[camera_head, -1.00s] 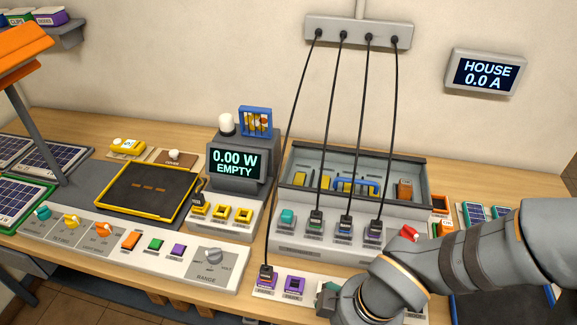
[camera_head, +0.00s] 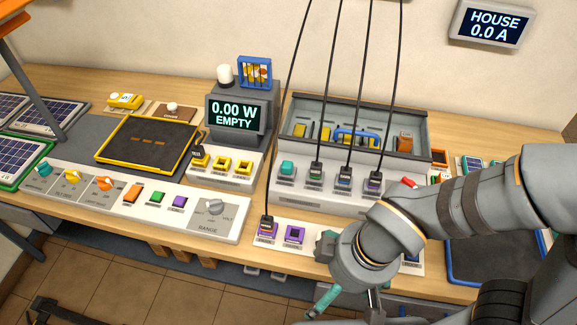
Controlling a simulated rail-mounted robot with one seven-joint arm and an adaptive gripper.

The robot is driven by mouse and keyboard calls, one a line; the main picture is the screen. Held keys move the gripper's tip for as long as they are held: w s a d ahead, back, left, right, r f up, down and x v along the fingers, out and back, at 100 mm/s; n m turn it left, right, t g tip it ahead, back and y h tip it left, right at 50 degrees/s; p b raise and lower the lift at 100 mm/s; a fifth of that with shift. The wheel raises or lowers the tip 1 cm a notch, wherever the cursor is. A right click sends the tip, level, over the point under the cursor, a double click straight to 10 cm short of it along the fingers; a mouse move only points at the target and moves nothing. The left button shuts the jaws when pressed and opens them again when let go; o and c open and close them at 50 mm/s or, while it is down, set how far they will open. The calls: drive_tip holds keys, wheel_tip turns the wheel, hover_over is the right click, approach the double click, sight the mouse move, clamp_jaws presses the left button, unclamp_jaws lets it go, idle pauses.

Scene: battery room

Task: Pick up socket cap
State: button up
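My gripper (camera_head: 348,300) hangs low at the front edge of the bench, partly hidden by my own wrist. A teal piece (camera_head: 325,298) shows at its lower left; I cannot tell whether it is a fingertip or something held. A grey-green block (camera_head: 326,242) shows beside my wrist, at the front socket strip (camera_head: 280,248). I cannot tell whether this block is the socket cap. My arm hides much of the strip's right part.
Black cables run down to plugs in the grey socket box (camera_head: 300,197). A teal knob (camera_head: 287,168) stands on it. The meter (camera_head: 235,117) reads 0.00 W, EMPTY. A white control panel (camera_head: 150,205) lies to the left. A dark blue-edged tray (camera_head: 480,260) lies to the right.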

drive_tip(key=shift+c, duration=1)
drive_tip(key=c, duration=1.1)
drive_tip(key=shift+c, duration=0.5)
drive_tip(key=shift+a+r, duration=0.1)
